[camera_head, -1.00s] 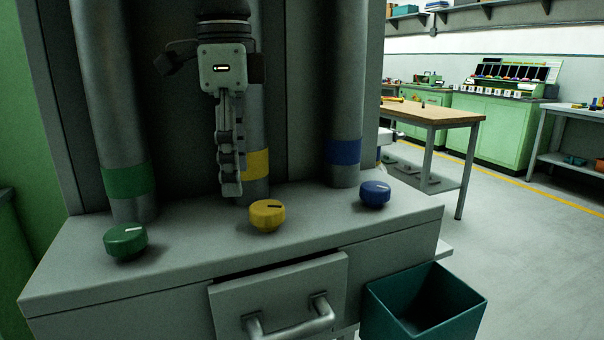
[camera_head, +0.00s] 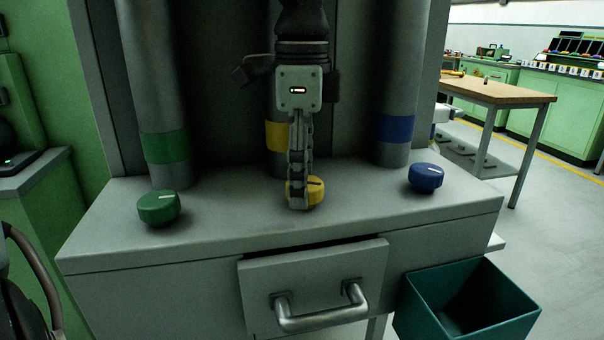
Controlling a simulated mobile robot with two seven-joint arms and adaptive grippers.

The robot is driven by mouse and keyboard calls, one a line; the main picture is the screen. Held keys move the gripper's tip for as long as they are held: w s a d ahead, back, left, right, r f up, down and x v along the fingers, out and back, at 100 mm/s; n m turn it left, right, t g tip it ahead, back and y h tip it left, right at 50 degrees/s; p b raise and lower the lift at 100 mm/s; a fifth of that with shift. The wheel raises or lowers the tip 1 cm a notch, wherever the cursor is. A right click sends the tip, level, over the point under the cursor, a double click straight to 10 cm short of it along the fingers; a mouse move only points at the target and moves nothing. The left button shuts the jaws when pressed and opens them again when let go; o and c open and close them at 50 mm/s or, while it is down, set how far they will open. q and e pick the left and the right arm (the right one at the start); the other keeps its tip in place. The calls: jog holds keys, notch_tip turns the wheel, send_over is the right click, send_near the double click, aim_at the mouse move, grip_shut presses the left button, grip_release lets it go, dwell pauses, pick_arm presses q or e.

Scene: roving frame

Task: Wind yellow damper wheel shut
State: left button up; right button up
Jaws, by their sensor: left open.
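The yellow damper wheel (camera_head: 315,191) is a round knob with a dark pointer line on top. It sits on the grey cabinet top in front of the yellow-banded pipe. My left gripper (camera_head: 298,206) hangs pointing down, seen edge-on, in front of the wheel, and covers its left and middle part. The gripper is open. I cannot tell whether its fingers touch the wheel or stand around it. My right gripper is not in view.
A green knob (camera_head: 158,208) sits to the left and a blue knob (camera_head: 426,177) to the right on the grey cabinet top (camera_head: 230,220). Below are a drawer (camera_head: 262,283) with a bar handle and a teal bin (camera_head: 418,311). Pipes stand behind.

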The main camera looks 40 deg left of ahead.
pick_arm(q)
jog(key=c, duration=1.2)
jog(key=shift+o, duration=0.2)
jog(key=shift+n, duration=0.3)
jog(key=n, duration=0.4)
jog(key=shift+d+n, duration=0.1)
jog(key=shift+n, duration=0.2)
jog(key=n, duration=0.4)
jog(key=shift+s+n, duration=0.1)
jog(key=shift+n, duration=0.2)
jog(key=n, duration=0.3)
jog(key=shift+d+n, duration=0.1)
jog(key=shift+n, duration=0.2)
jog(key=n, duration=0.3)
jog(key=shift+n, duration=0.4)
jog(key=n, duration=0.6)
jog(key=shift+d+n, duration=0.15)
jog(key=shift+n, duration=0.25)
